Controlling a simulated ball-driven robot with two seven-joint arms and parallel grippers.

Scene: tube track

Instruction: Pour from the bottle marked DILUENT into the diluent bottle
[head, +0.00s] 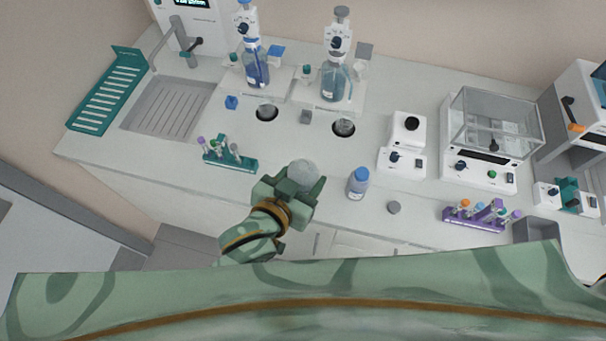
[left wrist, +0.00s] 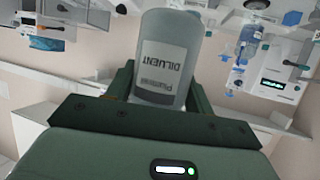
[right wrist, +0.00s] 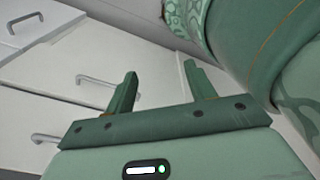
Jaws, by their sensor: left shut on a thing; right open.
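My left gripper (head: 289,190) is shut on a pale grey bottle (head: 303,175) and holds it at the bench's front edge. In the left wrist view the bottle (left wrist: 163,60) sits between the fingers, with its DILUENT label upside down in the picture. Two dispenser bottles stand at the back of the bench: one with deep blue liquid (head: 256,72) and one with paler blue liquid (head: 334,83). Their labels are too small to read, so I cannot tell which is the diluent bottle. My right gripper (right wrist: 159,70) is open and empty, facing cabinet drawers.
A blue-capped bottle (head: 358,183) and a grey round cap (head: 394,207) are right of my left gripper. A teal tube rack (head: 230,160) is at left, a purple rack (head: 475,215) at right.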

